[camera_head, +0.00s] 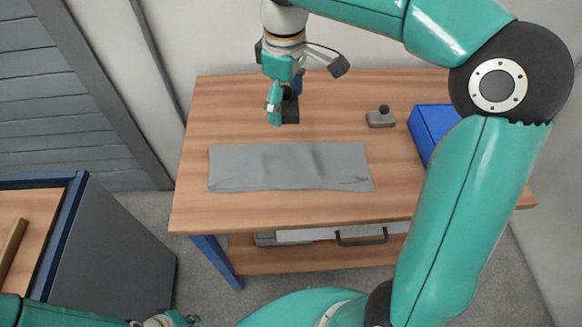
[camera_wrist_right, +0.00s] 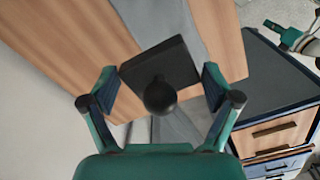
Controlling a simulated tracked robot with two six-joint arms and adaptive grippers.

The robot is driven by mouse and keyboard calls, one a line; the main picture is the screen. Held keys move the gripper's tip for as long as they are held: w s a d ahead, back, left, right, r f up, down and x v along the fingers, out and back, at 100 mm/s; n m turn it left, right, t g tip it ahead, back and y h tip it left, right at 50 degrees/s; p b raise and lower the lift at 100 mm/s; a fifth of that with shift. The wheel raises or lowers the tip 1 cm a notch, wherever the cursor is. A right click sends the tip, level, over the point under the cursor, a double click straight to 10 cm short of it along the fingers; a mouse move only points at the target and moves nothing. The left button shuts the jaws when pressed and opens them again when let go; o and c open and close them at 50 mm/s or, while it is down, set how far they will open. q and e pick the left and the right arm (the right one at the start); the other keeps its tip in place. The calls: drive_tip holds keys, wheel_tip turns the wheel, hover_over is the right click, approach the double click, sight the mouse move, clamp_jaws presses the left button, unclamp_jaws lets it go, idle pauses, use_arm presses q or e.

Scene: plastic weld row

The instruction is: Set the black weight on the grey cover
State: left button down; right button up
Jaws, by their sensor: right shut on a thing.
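The black weight (camera_wrist_right: 172,62), a square block with a round knob, is between the fingers of my right gripper (camera_wrist_right: 160,88) in the right wrist view. In the head view my right gripper (camera_head: 283,102) is shut on it, with the weight (camera_head: 290,112) partly hidden. They are behind the grey cover (camera_head: 290,168), over the rear of the table; the height above the wood is hard to judge. The cover lies flat, slightly wrinkled, with nothing on it. My left gripper (camera_head: 168,320) is at the bottom left, cut by the frame edge; its jaw opening is unclear.
A smaller grey weight with a dark knob (camera_head: 381,119) stands on the wooden table (camera_head: 220,115) at the right, beside a blue box (camera_head: 432,132). My right arm hides part of the table's right side. A dark cabinet (camera_head: 110,260) stands at the left.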

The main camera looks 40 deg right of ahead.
sight(290, 169)
drive_tip(key=shift+s+d+f, duration=0.15)
drive_tip(key=shift+s+f, duration=0.05)
drive_tip(key=shift+s, duration=0.1)
wheel_tip(290, 169, down, 19)
drive_tip(key=shift+r+b, duration=0.1)
drive_tip(key=shift+b, duration=1.15)
drive_tip(key=shift+s+f+b, duration=0.15)
drive_tip(key=shift+f+b, duration=0.4)
drive_tip(key=shift+f, duration=0.25)
drive_tip(key=shift+c, duration=0.7)
drive_tip(key=o, duration=1.4)
drive_tip(key=shift+o, duration=1.3)
